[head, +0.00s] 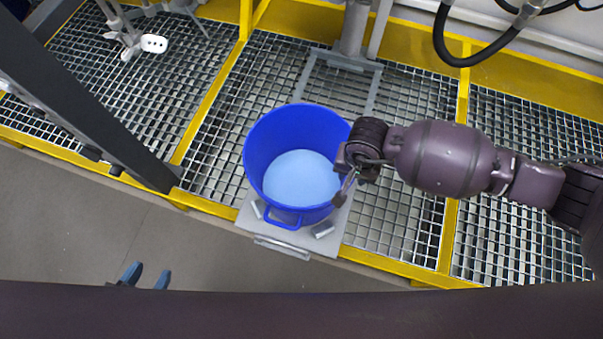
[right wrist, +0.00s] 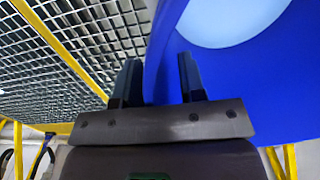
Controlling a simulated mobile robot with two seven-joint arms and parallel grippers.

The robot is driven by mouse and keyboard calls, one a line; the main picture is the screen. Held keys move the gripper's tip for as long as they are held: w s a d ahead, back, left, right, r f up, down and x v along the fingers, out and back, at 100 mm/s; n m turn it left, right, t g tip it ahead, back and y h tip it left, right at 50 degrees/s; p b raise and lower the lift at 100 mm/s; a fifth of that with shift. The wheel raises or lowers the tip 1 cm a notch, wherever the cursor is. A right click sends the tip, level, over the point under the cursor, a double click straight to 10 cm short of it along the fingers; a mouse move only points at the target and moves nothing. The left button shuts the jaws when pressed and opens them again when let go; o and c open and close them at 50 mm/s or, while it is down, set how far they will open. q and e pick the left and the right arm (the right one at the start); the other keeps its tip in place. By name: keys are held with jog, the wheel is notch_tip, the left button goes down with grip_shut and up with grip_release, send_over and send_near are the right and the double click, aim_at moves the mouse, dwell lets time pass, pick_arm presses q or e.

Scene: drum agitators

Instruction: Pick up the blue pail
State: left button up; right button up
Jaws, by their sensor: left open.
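The blue pail (head: 258,159) stands upright on a grey metal plate (head: 248,219), with pale blue contents (head: 301,180) inside and a loop handle (head: 283,222) at its front. My right gripper (head: 345,182) is at the pail's right rim. In the right wrist view its two fingers (right wrist: 159,82) are apart, with the pail's wall (right wrist: 160,60) running between them: one finger is outside, the other over the inside. Whether either finger touches the wall cannot be told. My left gripper (head: 146,277) shows only its blue fingertips, apart and empty, at the lower left, away from the pail.
Metal grating (head: 400,230) with yellow frame bars (head: 211,92) surrounds the plate. A dark slanted beam (head: 85,105) stands at left. A grey post (head: 354,28) rises behind the pail, and a black hose (head: 440,45) hangs at upper right. Grey floor (head: 60,225) at lower left is clear.

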jog(key=shift+r, duration=0.15)
jog(key=c, duration=0.7)
dwell(0.8)
jog(key=shift+w+a+r, duration=0.1)
jog(key=shift+w, duration=0.05)
